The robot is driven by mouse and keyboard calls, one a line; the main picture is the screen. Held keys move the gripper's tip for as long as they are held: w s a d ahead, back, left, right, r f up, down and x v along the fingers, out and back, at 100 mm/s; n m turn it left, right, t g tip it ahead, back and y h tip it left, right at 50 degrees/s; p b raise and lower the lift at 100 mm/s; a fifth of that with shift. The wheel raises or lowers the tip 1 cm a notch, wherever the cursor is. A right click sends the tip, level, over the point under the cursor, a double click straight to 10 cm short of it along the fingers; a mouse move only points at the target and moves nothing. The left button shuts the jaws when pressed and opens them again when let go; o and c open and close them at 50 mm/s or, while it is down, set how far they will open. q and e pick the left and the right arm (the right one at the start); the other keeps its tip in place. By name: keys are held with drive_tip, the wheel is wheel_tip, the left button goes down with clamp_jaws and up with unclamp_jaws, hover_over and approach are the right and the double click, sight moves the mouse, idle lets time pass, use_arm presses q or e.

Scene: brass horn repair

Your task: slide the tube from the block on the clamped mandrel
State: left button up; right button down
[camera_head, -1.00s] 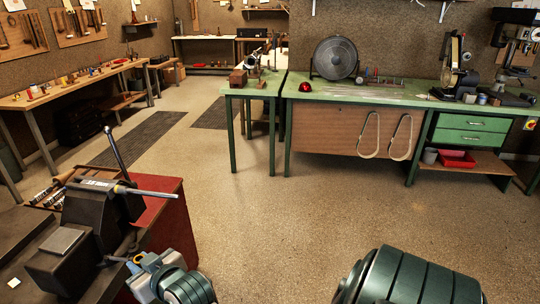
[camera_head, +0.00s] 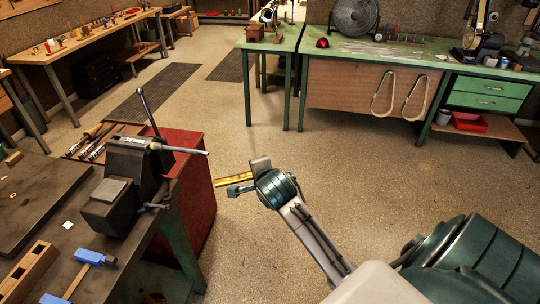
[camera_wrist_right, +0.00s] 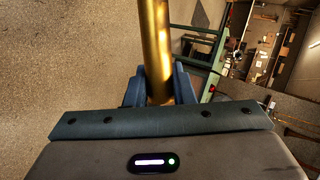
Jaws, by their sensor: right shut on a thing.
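The mandrel (camera_head: 182,149) is a pale rod clamped in the dark vise (camera_head: 128,165) on the left bench, its free end pointing right. My right gripper (camera_head: 240,188) is shut on the brass tube (camera_head: 233,180), below and right of the mandrel's free end in the head view. The tube looks apart from the mandrel. In the right wrist view the tube (camera_wrist_right: 155,35) runs upward from between the fingers of my right gripper (camera_wrist_right: 160,85). A notched wooden block (camera_head: 28,270) lies on the bench at lower left. My left gripper is not in view.
Blue pieces (camera_head: 95,257), one with a wooden handle, lie beside the wooden block. A vise handle (camera_head: 148,112) rises behind the mandrel. A red cabinet (camera_head: 190,165) stands under the bench. Open floor lies to the right, before a green workbench (camera_head: 400,55).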

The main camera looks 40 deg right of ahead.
drive_tip(key=d+m, duration=0.1)
drive_tip(key=d+r+m+h+p, duration=0.1)
drive_tip(key=m, duration=0.1)
drive_tip(key=d+r+m+h, duration=0.1)
drive_tip(key=d+m, duration=0.1)
drive_tip(key=shift+s+d+r, duration=0.1)
drive_tip(key=shift+r, duration=0.05)
drive_tip(key=w+a, duration=0.3)
drive_tip(key=shift+w, duration=0.25)
idle(0.4)
drive_tip(key=shift+a, duration=0.1)
drive_tip(key=shift+p, duration=0.45)
idle(1.1)
drive_tip(key=shift+w+a, duration=0.1)
